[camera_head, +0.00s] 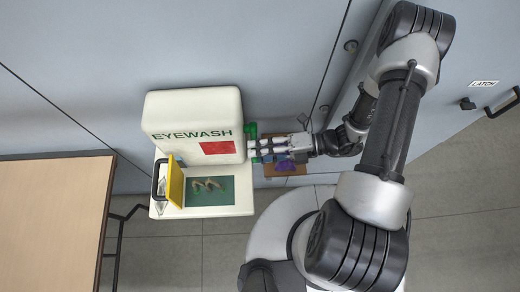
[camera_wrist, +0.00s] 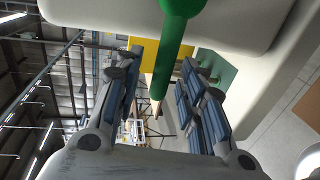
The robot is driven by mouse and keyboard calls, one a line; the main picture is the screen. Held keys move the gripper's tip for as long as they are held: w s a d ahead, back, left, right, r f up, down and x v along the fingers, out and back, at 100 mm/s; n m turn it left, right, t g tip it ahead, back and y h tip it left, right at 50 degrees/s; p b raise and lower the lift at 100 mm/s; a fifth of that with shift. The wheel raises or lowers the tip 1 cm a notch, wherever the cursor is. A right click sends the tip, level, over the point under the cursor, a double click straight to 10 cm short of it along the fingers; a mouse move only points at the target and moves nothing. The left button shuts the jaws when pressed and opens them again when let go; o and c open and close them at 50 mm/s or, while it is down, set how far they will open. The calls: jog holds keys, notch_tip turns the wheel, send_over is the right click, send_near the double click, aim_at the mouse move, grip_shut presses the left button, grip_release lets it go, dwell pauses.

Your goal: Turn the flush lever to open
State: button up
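The eyewash station is a white box (camera_head: 195,115) with a red square, mounted on the grey wall panel. Its green lever (camera_head: 251,131) is at the box's right side, partly hidden by my gripper (camera_head: 257,150). In the wrist view the green lever (camera_wrist: 172,45) runs down from the top, its end between the two fingers of my gripper (camera_wrist: 160,95). The fingers are spread, with gaps on both sides of the lever. I cannot tell whether either finger touches it.
Below the box is a white tray (camera_head: 158,208) with a green panel (camera_head: 222,190) and a yellow flap (camera_head: 175,183). A wooden table (camera_head: 50,220) stands at left. A brown piece with a purple patch (camera_head: 286,168) lies below my gripper. A LATCH handle (camera_head: 502,103) is at far right.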

jog(key=d+r, duration=0.2)
jog(key=d, duration=0.9)
jog(key=shift+s+d+r, duration=0.15)
jog(key=shift+s+d, duration=0.05)
jog(key=shift+d, duration=0.2)
jog(key=s+r+m+t+h+b, duration=0.2)
jog(key=r+m+h+b, duration=0.4)
jog(key=m, duration=1.1)
jog(key=s+r+m+t+h+b, duration=0.2)
jog(key=m+h+b, duration=0.7)
jog(key=m, duration=0.9)
notch_tip(320, 180, up, 4)
jog(key=shift+s+a+r+h, duration=0.25)
jog(key=shift+s+a+h, duration=0.15)
jog(key=shift+s, duration=0.7)
